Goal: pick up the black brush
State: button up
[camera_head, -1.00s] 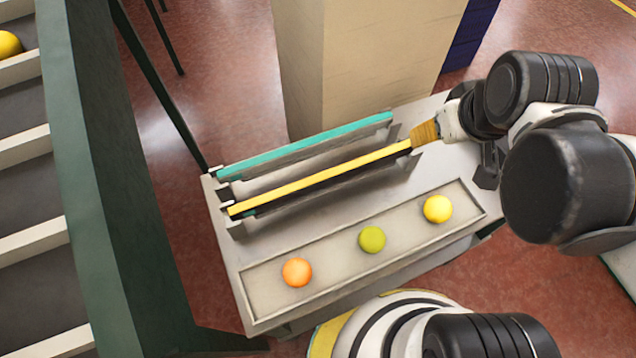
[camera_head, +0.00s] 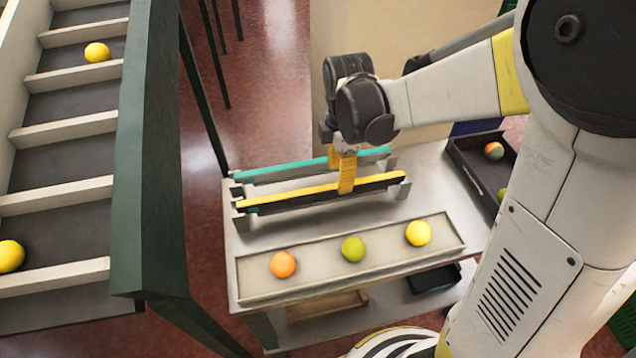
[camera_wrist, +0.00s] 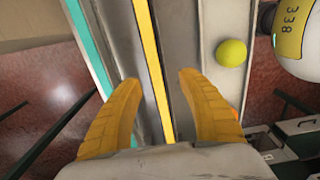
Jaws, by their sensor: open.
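A long, narrow bar with a yellow top edge and black side (camera_head: 290,197), which I take to be the black brush, lies in a grey rack (camera_head: 240,222) on the table. In the wrist view the yellow edge (camera_wrist: 149,45) runs between my fingers. A similar teal-topped bar (camera_head: 275,170) lies behind it. My gripper (camera_head: 341,167), with yellow fingers, is open and points down at the middle of the yellow-topped bar, one finger on each side. In the wrist view my gripper (camera_wrist: 160,79) shows gaps on both sides of the bar. The bar's underside is hidden.
A shallow tray (camera_head: 447,225) in front holds an orange, a green fruit (camera_head: 353,249) and a yellow fruit (camera_head: 418,233). A black bin (camera_head: 470,165) stands at the right. A dark green-framed slatted conveyor (camera_head: 150,200) is at the left. A beige block stands behind the rack.

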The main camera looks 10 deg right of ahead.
jog(key=f, duration=0.2)
jog(key=f+b, duration=0.1)
jog(key=f, duration=0.1)
jog(key=f+b, duration=0.1)
jog(key=f, duration=0.1)
jog(key=shift+w+d, duration=0.25)
jog(key=shift+w, duration=0.15)
jog(key=shift+s, duration=0.1)
grip_shut()
